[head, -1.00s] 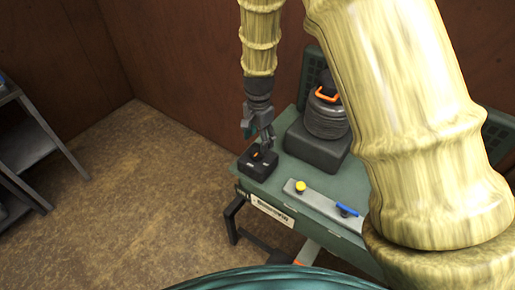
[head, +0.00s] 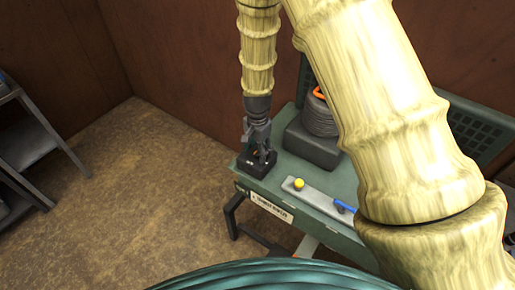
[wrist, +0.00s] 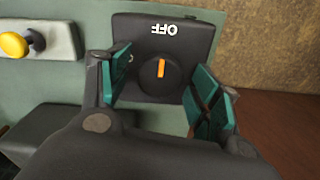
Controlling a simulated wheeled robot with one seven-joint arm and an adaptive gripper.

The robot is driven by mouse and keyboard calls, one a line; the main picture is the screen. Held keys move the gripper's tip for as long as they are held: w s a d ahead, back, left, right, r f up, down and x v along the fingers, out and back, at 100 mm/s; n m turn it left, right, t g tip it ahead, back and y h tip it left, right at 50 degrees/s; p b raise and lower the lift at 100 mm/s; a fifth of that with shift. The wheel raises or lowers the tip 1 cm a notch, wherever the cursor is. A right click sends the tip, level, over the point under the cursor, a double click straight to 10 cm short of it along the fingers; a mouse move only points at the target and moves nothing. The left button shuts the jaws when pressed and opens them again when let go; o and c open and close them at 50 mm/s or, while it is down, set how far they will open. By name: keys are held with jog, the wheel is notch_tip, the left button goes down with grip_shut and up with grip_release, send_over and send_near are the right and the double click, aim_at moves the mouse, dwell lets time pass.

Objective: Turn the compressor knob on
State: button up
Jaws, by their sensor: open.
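The compressor knob (wrist: 152,82) is a round black dial with an orange pointer mark, on a black switch box (head: 257,164). In the wrist view the box (wrist: 190,36) shows the word OFF, upside down, and the orange mark lines up toward it. My gripper (wrist: 158,84) is open, with one green-padded finger on each side of the knob. In the head view my gripper (head: 258,152) is right over the box and hides the knob.
The box sits at the left corner of a green bench (head: 290,176). A plate with a yellow button (head: 299,184) and a blue lever (head: 344,207) lies to its right. A dark unit with a grey cylinder (head: 318,118) stands behind. Grey shelving (head: 35,140) is at far left.

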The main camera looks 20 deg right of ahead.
jog(key=c, duration=1)
jog(key=n, duration=0.4)
jog(key=shift+n+b, duration=0.3)
jog(key=shift+n, duration=0.1)
jog(key=n, duration=0.4)
jog(key=shift+n, duration=0.3)
jog(key=n, duration=0.4)
jog(key=shift+b, duration=0.3)
jog(key=shift+n, duration=2.2)
